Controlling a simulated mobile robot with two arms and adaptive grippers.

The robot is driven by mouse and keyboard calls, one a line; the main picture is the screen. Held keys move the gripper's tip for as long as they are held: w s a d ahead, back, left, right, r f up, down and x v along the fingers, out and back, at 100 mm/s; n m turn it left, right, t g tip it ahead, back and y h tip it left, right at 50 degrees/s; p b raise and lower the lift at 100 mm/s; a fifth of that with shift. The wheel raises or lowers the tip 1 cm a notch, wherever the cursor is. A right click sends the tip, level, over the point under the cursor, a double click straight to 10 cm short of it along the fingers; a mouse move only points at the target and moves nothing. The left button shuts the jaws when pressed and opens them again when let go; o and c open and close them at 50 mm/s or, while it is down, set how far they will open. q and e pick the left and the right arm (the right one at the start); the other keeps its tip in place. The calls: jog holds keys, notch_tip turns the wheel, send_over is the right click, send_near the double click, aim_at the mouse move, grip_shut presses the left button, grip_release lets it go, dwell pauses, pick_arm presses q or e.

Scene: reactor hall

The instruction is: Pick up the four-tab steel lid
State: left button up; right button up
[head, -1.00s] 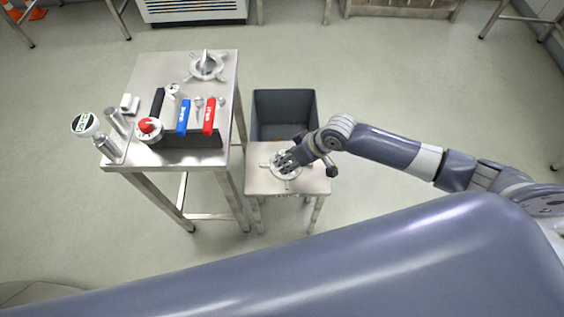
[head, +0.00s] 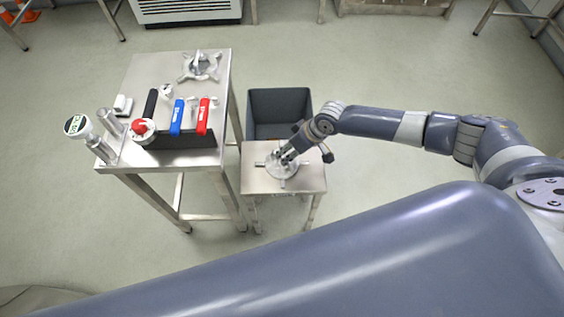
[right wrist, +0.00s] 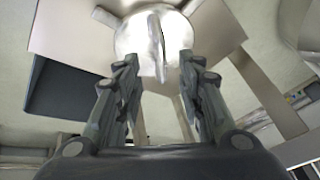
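A round steel lid with tabs at its rim (head: 283,171) lies flat on a small steel stand. In the right wrist view the lid (right wrist: 140,38) shows a thin upright grip fin at its middle. My right gripper (head: 287,158) is just over the lid, pointing down. In the right wrist view my right gripper (right wrist: 159,58) has its fingers apart, with the fin between them and a gap on each side. Whether the fingertips reach down beside the fin is hard to tell. My left gripper is not in view.
The small stand (head: 312,182) has bare top around the lid. A dark open bin (head: 279,98) stands behind it. The taller steel table (head: 150,72) at left holds a similar tabbed steel piece (head: 200,67), a rack with blue and red handles (head: 190,140), and a gauge (head: 76,125).

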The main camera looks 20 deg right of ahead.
aim_at(284, 156)
jog(key=shift+x, duration=2)
grip_shut()
jog(key=shift+r, duration=0.1)
